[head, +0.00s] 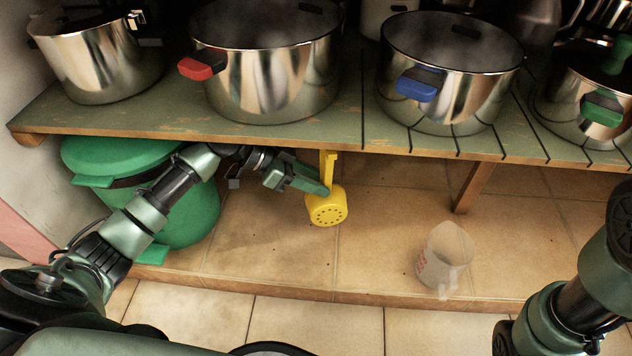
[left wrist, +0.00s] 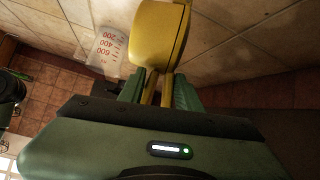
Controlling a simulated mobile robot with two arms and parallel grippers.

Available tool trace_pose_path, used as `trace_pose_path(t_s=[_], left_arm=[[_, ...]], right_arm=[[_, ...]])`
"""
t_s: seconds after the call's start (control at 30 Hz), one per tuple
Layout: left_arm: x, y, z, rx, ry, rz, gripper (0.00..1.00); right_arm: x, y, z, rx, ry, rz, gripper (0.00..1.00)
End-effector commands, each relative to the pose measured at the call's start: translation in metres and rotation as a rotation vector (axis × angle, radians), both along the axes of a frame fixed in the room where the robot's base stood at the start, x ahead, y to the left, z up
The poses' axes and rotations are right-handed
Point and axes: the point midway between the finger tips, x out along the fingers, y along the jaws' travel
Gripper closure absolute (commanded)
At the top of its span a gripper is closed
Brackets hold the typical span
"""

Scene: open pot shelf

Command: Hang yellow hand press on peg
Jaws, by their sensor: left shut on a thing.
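The yellow hand press (head: 327,208) shows in the head view just below the shelf's front edge. It has a round perforated cup, and a yellow handle part rises to the shelf edge. My left gripper (head: 325,189) is shut on the press and holds it above the floor. In the left wrist view, the two green fingers of the left gripper (left wrist: 158,88) close around the handle, with the yellow press body (left wrist: 160,35) beyond them. I cannot make out the peg, and whether the handle touches anything at the shelf edge is unclear. My right gripper is not visible.
The wooden shelf (head: 300,136) carries several steel pots, including one with a red handle (head: 195,69) and one with a blue handle (head: 418,84). A green lidded bin (head: 190,215) stands below at left. A clear measuring cup (head: 445,258) stands on the tiled floor.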

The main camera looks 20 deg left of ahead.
Motion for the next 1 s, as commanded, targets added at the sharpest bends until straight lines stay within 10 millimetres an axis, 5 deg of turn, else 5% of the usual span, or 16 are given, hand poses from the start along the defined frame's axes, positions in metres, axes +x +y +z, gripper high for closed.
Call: trace_pose_path(t_s=[1.0], left_arm=[[0.016,0.004,-0.007,-0.003,-0.003,0.001,1.0]], right_arm=[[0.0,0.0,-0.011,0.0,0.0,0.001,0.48]])
